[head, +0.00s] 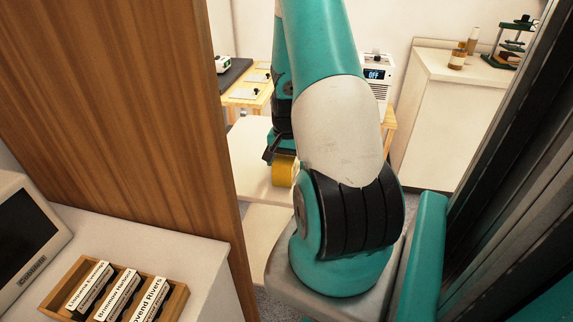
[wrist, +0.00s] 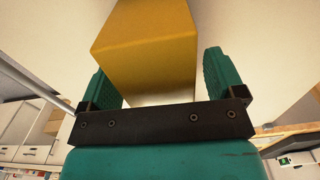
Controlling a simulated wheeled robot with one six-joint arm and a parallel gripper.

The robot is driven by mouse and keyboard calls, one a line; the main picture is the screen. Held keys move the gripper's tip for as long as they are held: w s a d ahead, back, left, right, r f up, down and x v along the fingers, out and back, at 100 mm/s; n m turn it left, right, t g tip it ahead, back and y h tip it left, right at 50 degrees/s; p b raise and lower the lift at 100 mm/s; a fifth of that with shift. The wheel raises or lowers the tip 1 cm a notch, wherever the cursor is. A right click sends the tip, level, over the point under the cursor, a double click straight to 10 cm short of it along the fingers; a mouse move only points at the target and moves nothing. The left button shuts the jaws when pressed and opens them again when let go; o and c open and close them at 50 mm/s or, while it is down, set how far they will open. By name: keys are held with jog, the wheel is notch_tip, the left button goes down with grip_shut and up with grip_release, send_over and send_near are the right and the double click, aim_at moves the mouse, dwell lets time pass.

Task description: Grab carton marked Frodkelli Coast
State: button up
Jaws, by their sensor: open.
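No label reading Frodkelli Coast can be read in either view. A plain yellow block, possibly a carton (wrist: 150,45), fills the space between the fingers in the wrist view; no marking shows on its visible faces. It also shows in the head view (head: 284,170), at a white surface beyond my arm. My gripper (wrist: 158,68) is open, with one teal finger on each side of the yellow block. A gap shows beside the right finger; whether the left finger touches is unclear. In the head view my gripper (head: 272,150) is partly hidden by my arm.
A wooden tray (head: 180,301) at the lower left holds labelled items, one reading "Rivers". A wooden panel (head: 120,90) stands left of my arm. A white cabinet (head: 432,130) with bottles (head: 458,58) stands at the back right. A white device reads "OFF" (head: 376,75).

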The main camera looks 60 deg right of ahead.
jog(key=shift+f, duration=0.75)
jog(key=c, duration=1.2)
jog(key=shift+o, duration=0.2)
jog(key=shift+r, duration=0.1)
